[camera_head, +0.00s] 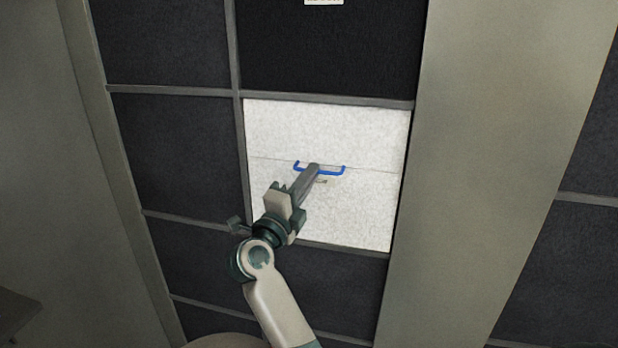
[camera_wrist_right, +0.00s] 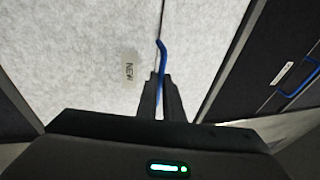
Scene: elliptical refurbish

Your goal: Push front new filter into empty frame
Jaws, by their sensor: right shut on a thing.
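The white new filter (camera_head: 340,130) sits in the frame opening (camera_head: 330,100) of the dark filter wall in the head view. Its edges line up closely with the grey bars; I cannot tell how deep it sits. A blue handle (camera_head: 343,170) crosses its middle. My right gripper (camera_head: 312,170) is at the handle. In the right wrist view the filter (camera_wrist_right: 90,60) carries a "NEW" label, and the gripper fingers (camera_wrist_right: 160,90) are shut on the blue handle (camera_wrist_right: 163,52). My left gripper is not in view.
Dark filters (camera_head: 170,145) fill the grid to the left, and another (camera_head: 330,45) sits above. A wide grey post (camera_head: 490,130) stands to the right. The right wrist view shows a dark filter with a blue handle (camera_wrist_right: 298,88) at the right.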

